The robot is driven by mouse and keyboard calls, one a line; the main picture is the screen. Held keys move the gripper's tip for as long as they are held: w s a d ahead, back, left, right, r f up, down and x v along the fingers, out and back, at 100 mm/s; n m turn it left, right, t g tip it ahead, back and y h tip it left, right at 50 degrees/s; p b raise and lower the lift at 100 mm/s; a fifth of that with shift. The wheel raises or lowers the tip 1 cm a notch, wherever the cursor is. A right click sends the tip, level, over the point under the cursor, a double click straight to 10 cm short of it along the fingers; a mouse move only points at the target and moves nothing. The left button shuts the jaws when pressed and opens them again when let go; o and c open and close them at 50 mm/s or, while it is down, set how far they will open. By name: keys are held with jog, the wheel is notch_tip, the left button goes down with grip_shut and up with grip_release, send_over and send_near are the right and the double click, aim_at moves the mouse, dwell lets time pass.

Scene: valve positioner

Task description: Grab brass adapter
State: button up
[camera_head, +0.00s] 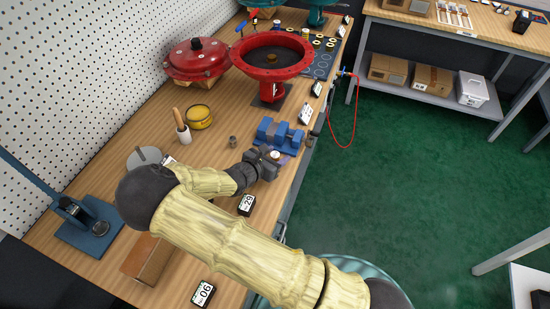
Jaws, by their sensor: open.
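My gripper (272,160) is low over the wooden bench, just in front of a blue vise (279,134). It is open, but its fingertips are small and partly hidden by its own body. No part near the fingers shows clearly as a brass adapter. I cannot tell whether either is the adapter.
A red lidded housing (197,60), a yellow tin (199,117) and a white pot with a wooden handle (182,130) stand left. A brown block (147,258) and a blue press (88,222) are nearer.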

aim_at(275, 154)
jog(key=c, duration=1.1)
jog(key=shift+r, duration=0.1)
notch_tip(275, 154, up, 18)
jog(key=shift+f+p, duration=0.1)
jog(key=shift+p, duration=0.25)
